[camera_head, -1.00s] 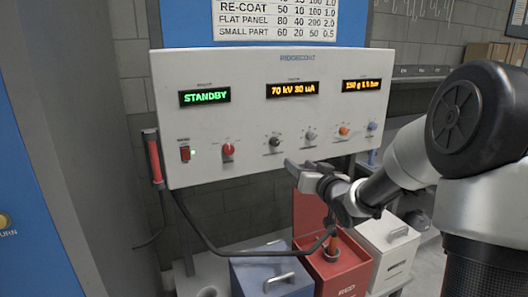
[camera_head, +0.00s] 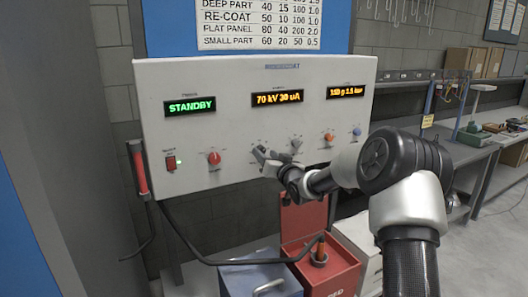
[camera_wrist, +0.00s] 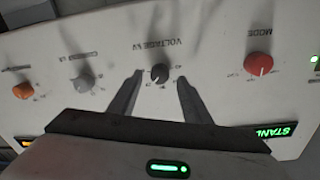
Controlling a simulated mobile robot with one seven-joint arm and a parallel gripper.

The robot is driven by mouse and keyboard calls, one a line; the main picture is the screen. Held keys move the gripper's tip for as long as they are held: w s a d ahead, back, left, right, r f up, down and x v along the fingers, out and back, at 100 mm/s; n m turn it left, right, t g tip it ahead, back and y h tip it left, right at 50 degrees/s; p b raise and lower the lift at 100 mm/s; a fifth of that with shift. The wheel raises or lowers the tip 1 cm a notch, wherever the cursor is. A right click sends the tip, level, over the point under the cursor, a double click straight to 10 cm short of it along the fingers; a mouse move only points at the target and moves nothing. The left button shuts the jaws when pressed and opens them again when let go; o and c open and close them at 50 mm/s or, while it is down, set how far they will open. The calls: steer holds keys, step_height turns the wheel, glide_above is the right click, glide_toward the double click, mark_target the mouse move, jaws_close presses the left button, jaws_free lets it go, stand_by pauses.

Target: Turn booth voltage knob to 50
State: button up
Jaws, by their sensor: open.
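The control panel (camera_head: 230,115) has a centre display (camera_head: 277,98) reading 70 kV 30 uA. In the wrist view, which is upside down, the small dark voltage knob (camera_wrist: 160,74) sits under the lettering VOLTAGE kV. My gripper (camera_wrist: 160,79) is open, with one fingertip on each side of this knob and visible gaps to it. I cannot tell how far the tips are from the panel face.
A red mode knob (camera_head: 214,158), a grey current knob (camera_head: 296,143) and an orange knob (camera_head: 329,138) flank it. A STANDBY display (camera_head: 190,107) glows green. A red box (camera_head: 318,268) and a blue box (camera_head: 262,278) stand below the panel.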

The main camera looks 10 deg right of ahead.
mark_target(261, 150)
steer(key=shift+x, duration=1.1)
steer(key=c, duration=1)
steer(key=shift+c, duration=0.2)
